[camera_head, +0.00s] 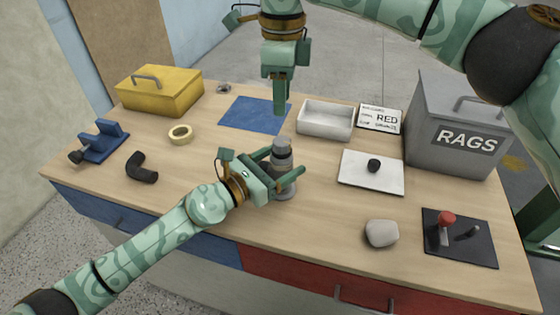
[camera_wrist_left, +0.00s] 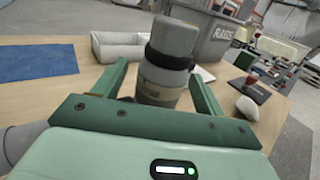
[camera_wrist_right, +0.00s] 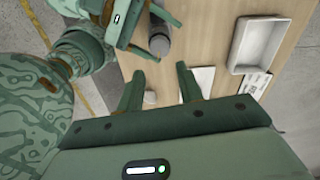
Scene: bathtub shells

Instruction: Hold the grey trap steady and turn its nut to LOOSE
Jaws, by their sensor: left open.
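The grey trap (camera_head: 284,182) stands upright on the table, with a dark band below its grey top. It also shows in the left wrist view (camera_wrist_left: 172,62) and at the top of the right wrist view (camera_wrist_right: 160,46). My left gripper (camera_head: 284,163) is open, with one finger on either side of the trap; gaps show between fingers and trap in its wrist view. The nut's marking is not readable. My right gripper (camera_head: 280,108) hangs over the back of the table, apart from the trap. Its fingers (camera_wrist_right: 158,84) are spread and empty.
A blue mat (camera_head: 256,114) and a white tray (camera_head: 325,121) lie behind the trap. A white board (camera_head: 356,180) with a dark lump, a grey stone (camera_head: 381,233) and a black lever plate (camera_head: 478,250) are to the right. A RAGS bin (camera_head: 440,150) stands back right.

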